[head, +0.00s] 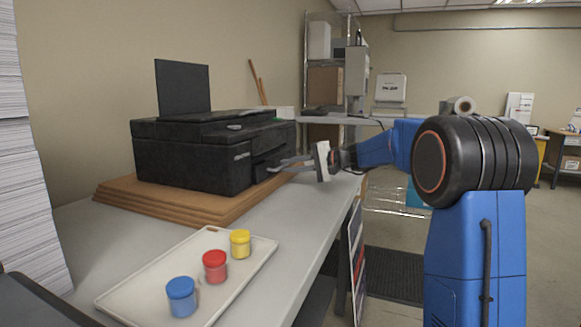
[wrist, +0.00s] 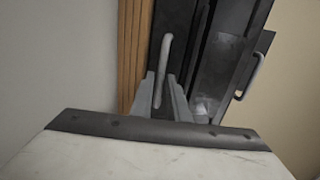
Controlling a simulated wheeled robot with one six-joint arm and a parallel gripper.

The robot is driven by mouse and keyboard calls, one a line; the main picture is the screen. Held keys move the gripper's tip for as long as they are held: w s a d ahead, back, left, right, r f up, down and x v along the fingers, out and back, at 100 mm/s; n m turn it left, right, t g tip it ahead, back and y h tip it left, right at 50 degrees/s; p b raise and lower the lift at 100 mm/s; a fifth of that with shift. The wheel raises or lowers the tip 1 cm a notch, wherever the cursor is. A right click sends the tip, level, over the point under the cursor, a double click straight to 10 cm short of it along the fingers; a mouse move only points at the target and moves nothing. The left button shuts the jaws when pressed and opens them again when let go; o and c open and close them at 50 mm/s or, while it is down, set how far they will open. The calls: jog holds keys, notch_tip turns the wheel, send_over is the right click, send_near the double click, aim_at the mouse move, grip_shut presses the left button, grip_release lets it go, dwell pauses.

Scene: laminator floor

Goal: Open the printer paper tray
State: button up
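The black printer (head: 195,152) stands on the bench, its front turned towards my arm. My gripper (head: 278,163) is at the printer's front, its two fingers pointing at it and apart. In the wrist view the fingers (wrist: 165,92) lie on either side of a grey bar handle (wrist: 166,55) on the dark lower front, the paper tray (wrist: 184,45) as far as I can tell. Whether a finger touches the handle I cannot tell. A second grey handle (wrist: 251,78) sits on another dark part of the printer, to the right in that view.
The printer rests on stacked wooden boards (head: 150,203). A pale tray (head: 125,296) with blue (head: 181,297), red (head: 214,266) and yellow (head: 240,243) jars lies nearer on the bench (head: 285,228). Bare bench top lies in front of the printer. A paper stack (head: 25,190) stands at left.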

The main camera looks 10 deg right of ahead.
grip_shut()
jog(key=f+v, duration=0.2)
jog(key=v, duration=1.1)
jog(key=d+f+v, duration=0.1)
jog(key=f+v, duration=0.2)
jog(key=v, duration=1)
jog(key=shift+s+f, duration=0.2)
jog(key=shift+s, duration=0.1)
jog(key=shift+o, duration=2.4)
grip_release()
jog(key=v, duration=1.7)
jog(key=shift+s+d, duration=0.1)
